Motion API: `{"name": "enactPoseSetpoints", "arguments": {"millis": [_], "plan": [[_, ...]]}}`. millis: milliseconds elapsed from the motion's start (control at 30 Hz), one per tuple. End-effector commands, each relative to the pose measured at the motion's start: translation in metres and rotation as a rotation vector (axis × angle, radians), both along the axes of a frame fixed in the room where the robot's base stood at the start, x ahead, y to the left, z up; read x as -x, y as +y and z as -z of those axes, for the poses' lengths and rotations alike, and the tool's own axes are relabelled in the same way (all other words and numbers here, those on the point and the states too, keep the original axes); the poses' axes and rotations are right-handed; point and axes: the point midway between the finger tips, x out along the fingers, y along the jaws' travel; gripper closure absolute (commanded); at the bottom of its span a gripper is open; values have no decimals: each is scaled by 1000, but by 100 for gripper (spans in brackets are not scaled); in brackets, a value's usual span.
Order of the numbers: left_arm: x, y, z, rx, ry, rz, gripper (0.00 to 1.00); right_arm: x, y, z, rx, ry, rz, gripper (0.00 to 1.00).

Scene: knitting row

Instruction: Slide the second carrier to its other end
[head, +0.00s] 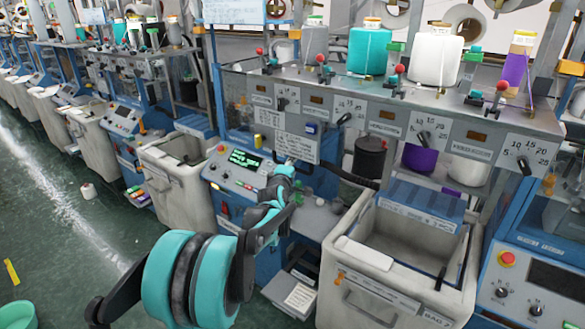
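No part is clearly marked as a carrier, so I cannot tell which is the second one. Along the knitting machine's top rail stand several small fittings with red balls, one near the teal cone (322,62) and one further right (397,72). Below them, the front panel has black levers over numbered scales, including a left lever (281,103) and a lever further right (424,137). My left gripper (286,172) is at the end of the teal and black arm, in front of the control panel (240,172), below the levers. Its fingers are too small and hidden to read.
A grey open bin (370,292) stands right of my arm, and another bin (172,205) stands left. Yarn cones, teal (369,50) and white (436,58), stand on top.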

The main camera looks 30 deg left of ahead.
Motion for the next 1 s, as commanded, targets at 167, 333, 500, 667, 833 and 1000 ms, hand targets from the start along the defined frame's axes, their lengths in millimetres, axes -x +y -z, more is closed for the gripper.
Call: {"name": "enactPoseSetpoints", "arguments": {"millis": [167, 333, 500, 667, 833, 1000], "plan": [[0, 0, 1, 0, 1, 1, 66, 0, 0, 0, 0, 0, 0, 66], [9, -4, -1, 1, 2, 1, 66, 0, 0, 0, 0, 0, 0, 66], [39, -13, -6, 1, 2, 1, 66, 0, 0, 0, 0, 0, 0, 66], [71, -24, -13, 1, 2, 0, 66, 0, 0, 0, 0, 0, 0, 66], [98, -32, -18, 2, 2, 0, 66, 0, 0, 0, 0, 0, 0, 66], [110, -36, -20, 0, 1, 0, 66, 0, 0, 0, 0, 0, 0, 66]]}}
